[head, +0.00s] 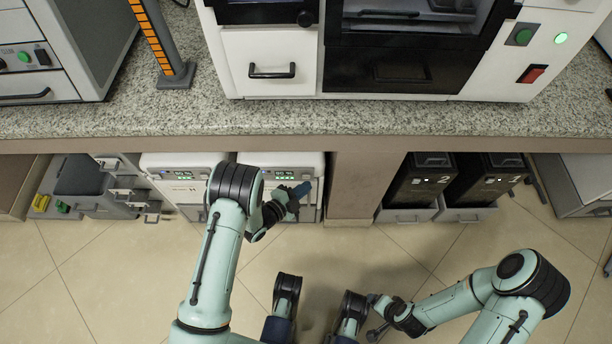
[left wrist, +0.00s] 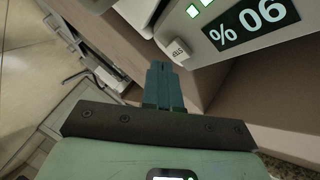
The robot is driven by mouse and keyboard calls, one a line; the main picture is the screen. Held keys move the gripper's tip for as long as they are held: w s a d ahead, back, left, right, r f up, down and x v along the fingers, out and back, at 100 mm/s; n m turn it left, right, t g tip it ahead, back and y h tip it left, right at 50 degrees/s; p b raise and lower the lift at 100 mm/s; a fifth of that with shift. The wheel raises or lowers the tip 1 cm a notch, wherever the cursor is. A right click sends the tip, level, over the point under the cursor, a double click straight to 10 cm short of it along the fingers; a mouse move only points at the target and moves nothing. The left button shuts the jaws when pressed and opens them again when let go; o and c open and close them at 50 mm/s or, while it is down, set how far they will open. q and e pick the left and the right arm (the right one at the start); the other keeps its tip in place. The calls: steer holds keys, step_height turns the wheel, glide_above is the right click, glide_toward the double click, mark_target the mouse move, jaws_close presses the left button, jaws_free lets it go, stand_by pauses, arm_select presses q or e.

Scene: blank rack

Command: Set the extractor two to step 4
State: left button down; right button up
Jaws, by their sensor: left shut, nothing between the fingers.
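Two white units with small green displays stand side by side under the counter in the head view, a left one (head: 180,190) and a right one (head: 282,164). I cannot read which is extractor two. My left gripper (head: 303,188) is shut and empty in front of the right unit. In the left wrist view, the shut fingertips (left wrist: 157,68) are close to a small lettered button (left wrist: 180,52); contact is unclear. The display (left wrist: 250,22) beside it appears upside down, reading 90 %, with green lights (left wrist: 197,8). My right gripper (head: 376,314) is low, away from the units; its opening is unclear.
A granite counter (head: 300,120) overhangs the units. A brown post (head: 353,180) stands right of them. Beyond it are black boxes marked 2 (head: 420,182) and 1 (head: 490,180). Grey drawers (head: 125,190) stand at left. The tiled floor in front is clear.

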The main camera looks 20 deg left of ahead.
arm_select(q)
steer(key=s+p, duration=0.1)
steer(key=s, duration=0.1)
steer(key=s+d, duration=0.1)
steer(key=s, duration=0.2)
steer(key=shift+d+p, duration=0.2)
steer(key=shift+p, duration=0.15)
arm_select(e)
steer(key=shift+v, duration=1)
arm_select(q)
steer(key=shift+a, duration=0.1)
arm_select(e)
steer(key=shift+w+a+r, duration=0.1)
steer(key=shift+a, duration=0.05)
